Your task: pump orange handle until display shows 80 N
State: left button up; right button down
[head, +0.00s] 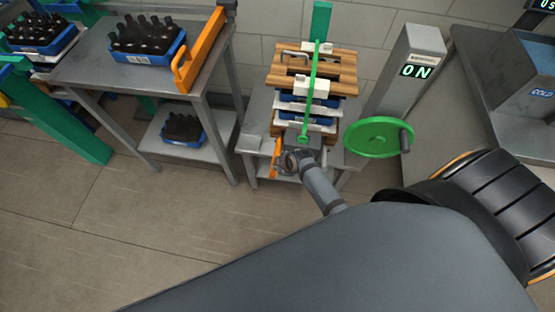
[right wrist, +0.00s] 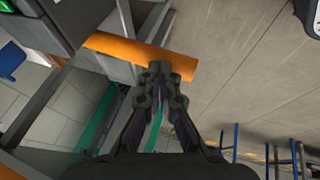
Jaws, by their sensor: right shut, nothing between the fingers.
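The orange handle (head: 277,149) stands at the left front of the press, and in the right wrist view it is a thick orange bar (right wrist: 115,47). My right gripper (head: 286,162) is right at the handle. In the right wrist view its closed fingertips (right wrist: 161,70) overlap the bar's lower edge with nothing between them. I cannot tell whether they touch it. The display (head: 416,71) on a grey post reads 0 N. My left gripper is not in view.
The press stack (head: 340,62) has wooden boards, blue crates and a green upright bar. A green handwheel (head: 372,139) is to its right. A grey table (head: 85,72) with a crate of dark bottles (head: 134,58) is at left. The floor in front is clear.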

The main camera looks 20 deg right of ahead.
jog(key=shift+s+a+f, duration=0.1)
jog(key=shift+s+f, duration=0.05)
jog(key=shift+f, duration=0.3)
jog(key=shift+s+a+f, duration=0.1)
jog(key=shift+f, duration=0.3)
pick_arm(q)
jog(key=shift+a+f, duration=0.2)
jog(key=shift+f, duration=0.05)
pick_arm(e)
jog(key=shift+s+f, duration=0.1)
jog(key=shift+f, duration=0.05)
jog(key=shift+s+f, duration=0.1)
jog(key=shift+s, duration=0.05)
jog(key=shift+a, duration=0.1)
